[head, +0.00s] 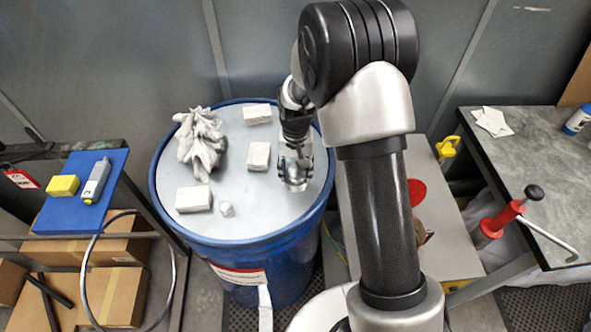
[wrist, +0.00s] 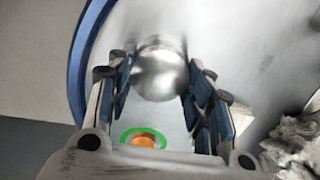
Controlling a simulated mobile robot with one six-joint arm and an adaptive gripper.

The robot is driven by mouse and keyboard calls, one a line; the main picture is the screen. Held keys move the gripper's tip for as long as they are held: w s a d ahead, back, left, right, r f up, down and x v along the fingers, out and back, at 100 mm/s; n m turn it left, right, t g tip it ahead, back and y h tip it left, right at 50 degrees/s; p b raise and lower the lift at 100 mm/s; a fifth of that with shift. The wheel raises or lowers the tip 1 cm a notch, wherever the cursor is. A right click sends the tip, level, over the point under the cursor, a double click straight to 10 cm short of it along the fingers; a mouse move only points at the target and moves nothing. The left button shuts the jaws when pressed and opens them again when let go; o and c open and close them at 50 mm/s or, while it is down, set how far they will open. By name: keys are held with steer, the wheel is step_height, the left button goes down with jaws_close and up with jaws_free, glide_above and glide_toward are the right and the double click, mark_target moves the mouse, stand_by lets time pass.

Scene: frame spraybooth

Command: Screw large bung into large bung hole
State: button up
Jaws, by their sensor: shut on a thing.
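My gripper (head: 294,165) is over the right part of the blue drum's grey lid (head: 240,190) and points down. It is shut on a shiny round metal bung (wrist: 160,75), which sits between its two blue-padded fingers in the wrist view. The bung also shows below the fingers in the head view (head: 294,184). I cannot tell whether it touches the lid. A green ring (wrist: 127,135) with an orange centre shows near the gripper's base in the wrist view, partly cut off. No large bung hole is clearly visible; the arm and gripper cover part of the lid.
A crumpled pale cloth or glove (head: 201,143), several whitish blocks (head: 194,199) and a small grey piece (head: 227,209) lie on the lid. A blue board (head: 80,190) is at left. A grey workbench (head: 540,165) and red pump (head: 498,219) are at right.

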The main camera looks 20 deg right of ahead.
steer(key=m, duration=0.4)
steer(key=shift+m, duration=0.3)
steer(key=m, duration=0.4)
steer(key=shift+m, duration=0.3)
steer(key=o, duration=0.7)
steer(key=shift+d, duration=0.1)
steer(key=shift+o, duration=0.2)
